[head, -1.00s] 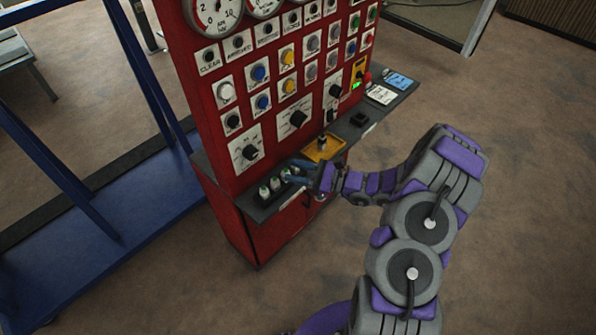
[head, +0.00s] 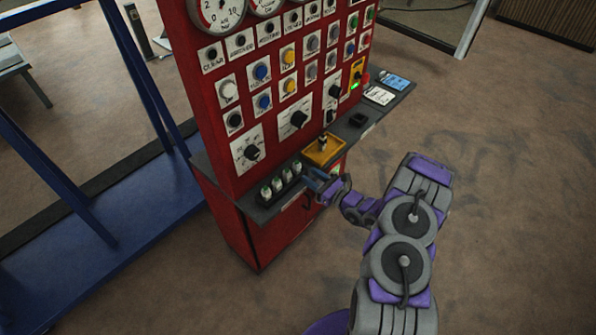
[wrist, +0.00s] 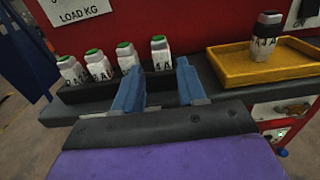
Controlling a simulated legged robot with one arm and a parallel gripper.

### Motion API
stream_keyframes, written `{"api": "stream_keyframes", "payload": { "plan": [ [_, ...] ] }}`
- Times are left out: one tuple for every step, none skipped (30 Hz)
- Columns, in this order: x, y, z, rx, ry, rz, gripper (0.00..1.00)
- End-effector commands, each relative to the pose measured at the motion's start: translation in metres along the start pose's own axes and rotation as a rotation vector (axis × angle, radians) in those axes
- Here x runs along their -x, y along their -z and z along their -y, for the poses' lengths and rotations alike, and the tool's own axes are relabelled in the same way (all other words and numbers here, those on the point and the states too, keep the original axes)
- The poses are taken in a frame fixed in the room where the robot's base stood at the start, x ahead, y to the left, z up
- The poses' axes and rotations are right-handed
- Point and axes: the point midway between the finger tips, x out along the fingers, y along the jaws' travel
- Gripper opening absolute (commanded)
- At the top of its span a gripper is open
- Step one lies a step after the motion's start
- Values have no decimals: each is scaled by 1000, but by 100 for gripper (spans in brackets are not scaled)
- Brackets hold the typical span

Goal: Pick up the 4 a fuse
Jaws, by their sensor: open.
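Several pale fuses with green tops stand in a dark rack (wrist: 92,92) on the shelf, at the left of the wrist view. The rightmost green-topped fuse (wrist: 161,56) shows between my fingertips, beyond them; its marking looks like 4 A but is blurred. Another fuse (wrist: 265,36) with a dark top stands in the yellow tray (wrist: 235,72); its marking also looks like 4 A. My gripper (wrist: 160,76) is open and empty in front of the shelf, apart from the fuses. In the head view my gripper (head: 314,180) is just right of the fuse row (head: 277,184).
The grey shelf (head: 350,130) runs along the red panel (head: 222,150) with its dials and knobs. A small black block (head: 358,120) and cards (head: 380,95) lie further right on the shelf. A blue frame (head: 135,85) stands at left. The floor to the right is clear.

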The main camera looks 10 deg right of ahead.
Motion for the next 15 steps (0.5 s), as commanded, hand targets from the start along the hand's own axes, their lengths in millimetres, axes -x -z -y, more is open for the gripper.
{"api": "stream_keyframes", "payload": {
  "plan": [
    [-11,1,-1,3,-5,0,40],
    [-16,1,-1,3,-5,1,40],
    [-22,1,-1,3,-4,2,40],
    [-26,1,0,1,-4,1,40],
    [-30,1,0,0,-4,1,40],
    [-33,1,1,0,-3,2,40],
    [-35,1,1,-1,-2,2,40],
    [-37,0,1,-2,-2,3,40],
    [-39,0,1,-3,-2,2,40],
    [-40,0,1,-3,-2,2,40],
    [-42,0,2,-3,-2,2,40],
    [-44,1,2,-3,-2,2,40],
    [-46,1,2,-3,-3,1,40],
    [-49,2,2,-2,-5,1,40],
    [-54,2,2,-1,-4,1,40]
  ]
}}
